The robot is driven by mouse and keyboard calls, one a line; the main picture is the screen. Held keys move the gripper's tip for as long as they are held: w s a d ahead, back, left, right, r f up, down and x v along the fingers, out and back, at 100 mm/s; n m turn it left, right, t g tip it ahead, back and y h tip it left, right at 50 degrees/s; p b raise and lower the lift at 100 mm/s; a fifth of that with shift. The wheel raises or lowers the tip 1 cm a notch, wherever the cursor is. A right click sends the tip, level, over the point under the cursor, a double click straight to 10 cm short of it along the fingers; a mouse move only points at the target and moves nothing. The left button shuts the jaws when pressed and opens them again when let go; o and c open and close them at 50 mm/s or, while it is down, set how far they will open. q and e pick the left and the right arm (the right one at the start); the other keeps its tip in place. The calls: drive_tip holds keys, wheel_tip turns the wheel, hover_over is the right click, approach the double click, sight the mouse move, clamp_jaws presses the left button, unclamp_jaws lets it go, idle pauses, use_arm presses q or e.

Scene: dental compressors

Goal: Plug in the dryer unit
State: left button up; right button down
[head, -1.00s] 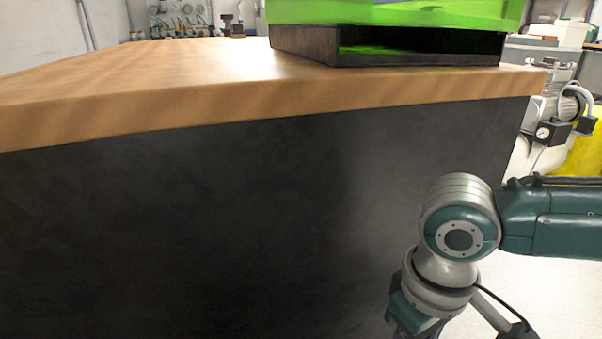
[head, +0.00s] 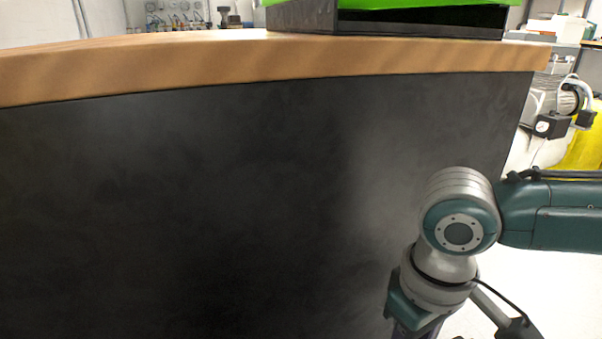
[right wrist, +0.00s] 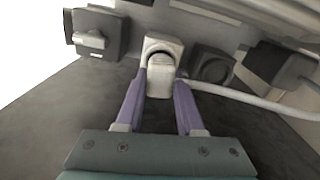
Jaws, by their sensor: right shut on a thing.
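In the right wrist view my right gripper (right wrist: 161,84) has its purple fingers shut on a white plug (right wrist: 160,78). The plug is in front of a white socket (right wrist: 155,44) with a dark round recess and overlaps its lower part. I cannot tell whether the plug is touching the socket or seated in it. A white cable (right wrist: 250,103) runs to the right from beside the plug. In the head view my right arm comes in from the right and bends down, with its gripper below the frame. The dryer unit cannot be made out. My left gripper is in neither view.
A dark socket (right wrist: 212,66) sits just right of the white one. In the head view a wood-topped bench (head: 150,65) with a dark front carries a green-topped dark box (head: 300,17).

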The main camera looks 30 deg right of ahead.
drive_tip(key=shift+f+b, duration=0.35)
drive_tip(key=shift+f, duration=0.45)
drive_tip(key=shift+c, duration=2.2)
unclamp_jaws()
wheel_tip(320, 180, up, 10)
drive_tip(key=p, duration=0.6)
drive_tip(key=shift+p, duration=0.3)
